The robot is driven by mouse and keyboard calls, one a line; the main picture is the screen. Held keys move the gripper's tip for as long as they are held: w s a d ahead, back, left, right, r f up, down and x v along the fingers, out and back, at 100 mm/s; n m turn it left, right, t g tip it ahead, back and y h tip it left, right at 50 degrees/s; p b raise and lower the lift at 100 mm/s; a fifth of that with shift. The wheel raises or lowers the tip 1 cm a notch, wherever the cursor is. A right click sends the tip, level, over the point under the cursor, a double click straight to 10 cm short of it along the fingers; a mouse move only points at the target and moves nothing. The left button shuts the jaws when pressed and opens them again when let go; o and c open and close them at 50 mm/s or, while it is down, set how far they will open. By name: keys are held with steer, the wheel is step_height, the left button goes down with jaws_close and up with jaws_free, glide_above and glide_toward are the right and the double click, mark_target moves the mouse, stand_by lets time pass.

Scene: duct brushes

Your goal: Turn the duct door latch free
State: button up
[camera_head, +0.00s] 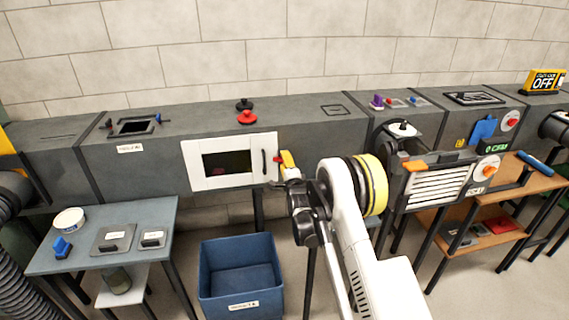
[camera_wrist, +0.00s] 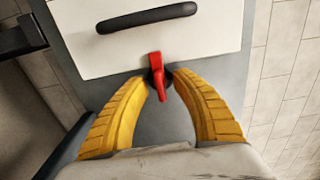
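The duct door (camera_head: 236,180) is a white framed panel with a dark window on the grey duct's front, and it looks closed. Its black handle also shows in the wrist view (camera_wrist: 147,17). The red latch (camera_wrist: 158,78) sits at the door's edge, partly overlapping the white panel in the wrist view. My gripper (camera_wrist: 174,82) has its two yellow fingers apart, one on each side of the latch. I cannot tell whether either finger touches it. In the head view my gripper (camera_head: 287,160) is at the door's right edge, and little of the latch shows there.
A blue bin (camera_head: 240,272) stands on the floor below the door. A grey table (camera_head: 150,215) with small items is at the left. A louvred vent (camera_head: 436,187) and a wooden shelf (camera_head: 530,183) are at the right. Red and black knobs (camera_head: 246,117) stand on the duct top.

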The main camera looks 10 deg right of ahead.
steer(key=shift+r, duration=0.1)
jaws_close()
steer(key=shift+n, duration=0.3)
steer(key=n, duration=0.3)
steer(key=shift+n, duration=0.4)
steer(key=n, duration=0.4)
steer(key=shift+n, duration=0.3)
steer(key=n, duration=0.4)
steer(key=shift+n, duration=2.5)
